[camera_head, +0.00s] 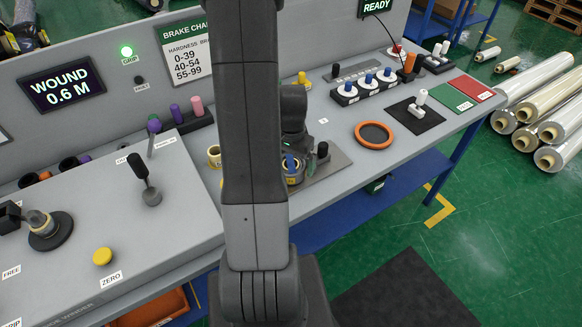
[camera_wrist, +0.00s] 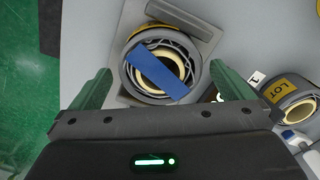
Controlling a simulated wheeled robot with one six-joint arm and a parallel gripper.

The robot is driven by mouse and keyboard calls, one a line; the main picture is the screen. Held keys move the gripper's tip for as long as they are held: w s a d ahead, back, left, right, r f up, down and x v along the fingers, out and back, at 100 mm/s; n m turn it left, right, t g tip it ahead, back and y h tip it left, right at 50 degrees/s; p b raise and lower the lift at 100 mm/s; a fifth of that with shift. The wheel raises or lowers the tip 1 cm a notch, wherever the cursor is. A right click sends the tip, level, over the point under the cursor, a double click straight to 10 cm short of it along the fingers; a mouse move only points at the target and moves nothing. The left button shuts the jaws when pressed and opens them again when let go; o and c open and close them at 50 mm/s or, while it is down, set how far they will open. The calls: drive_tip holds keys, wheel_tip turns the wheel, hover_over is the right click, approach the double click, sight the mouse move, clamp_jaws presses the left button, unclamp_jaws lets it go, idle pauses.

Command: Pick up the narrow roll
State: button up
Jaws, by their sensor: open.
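In the wrist view a short ring-shaped roll (camera_wrist: 190,58) with a grey rim and cream core lies face up on a grey plate (camera_wrist: 205,20). A blue strip (camera_wrist: 157,78) crosses its face. My gripper (camera_wrist: 160,69) is open, with one green finger on each side of this roll, apart from it. A second roll (camera_wrist: 296,108) with a yellow LOT label lies to the right, outside the fingers. I cannot tell for certain which is the narrow roll. In the head view my gripper (camera_head: 291,158) is low over the bench, and my arm hides much there.
The grey bench (camera_head: 345,205) carries an orange ring (camera_head: 374,134), a black tray (camera_head: 364,86) of blue-topped pieces, and a black knob (camera_head: 322,150) close to my gripper. A lever (camera_head: 145,180) stands left. Wrapped rolls (camera_head: 535,75) lie on the green floor at right.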

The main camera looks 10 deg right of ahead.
drive_tip(key=shift+f, duration=1.2)
drive_tip(key=c, duration=1.2)
